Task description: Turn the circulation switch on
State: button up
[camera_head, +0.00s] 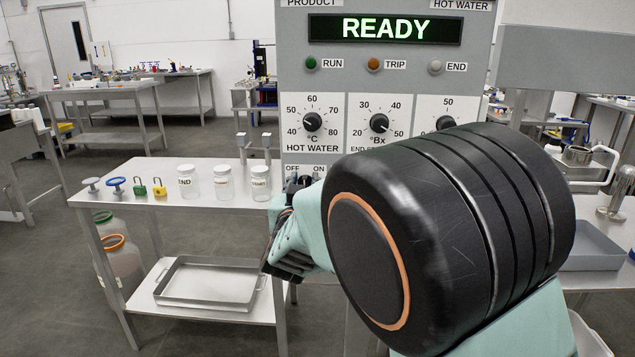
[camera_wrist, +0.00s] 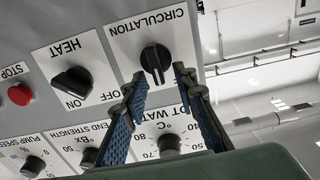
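The circulation switch (camera_wrist: 154,60) is a black knob on a white plate labelled CIRCULATION, upside down in the wrist view. Its handle stands roughly upright in that picture; its OFF and ON marks are not readable there. My gripper (camera_wrist: 160,77) is open, with one blue-padded finger on each side just at the knob's near end. I cannot tell whether the fingers touch it.
The heat switch (camera_wrist: 72,80) and a red stop button (camera_wrist: 19,95) sit beside the circulation plate. The hot water dial (camera_wrist: 169,144) lies close to my fingers. The cabinet display (camera_head: 385,29) reads READY. A side table (camera_head: 150,188) with jars (camera_head: 223,182) stands left of the cabinet.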

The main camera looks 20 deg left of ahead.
jog(key=shift+c, duration=0.4)
grip_shut()
jog(key=shift+d+m+b, duration=0.1)
jog(key=shift+m+b, duration=0.2)
jog(key=shift+b, duration=0.1)
jog(key=shift+w+d+f+m+b, duration=0.1)
jog(key=shift+f+m+b, duration=0.1)
jog(key=shift+m+b, duration=0.45)
jog(key=m+b, duration=0.1)
jog(key=b, duration=0.1)
jog(key=m+b, duration=0.2)
jog(key=shift+d+f, duration=0.1)
jog(key=shift+d, duration=0.2)
jog(key=m+b, duration=0.4)
jog(key=shift+w+d, duration=0.1)
jog(key=shift+d, duration=0.1)
jog(key=shift+m, duration=0.25)
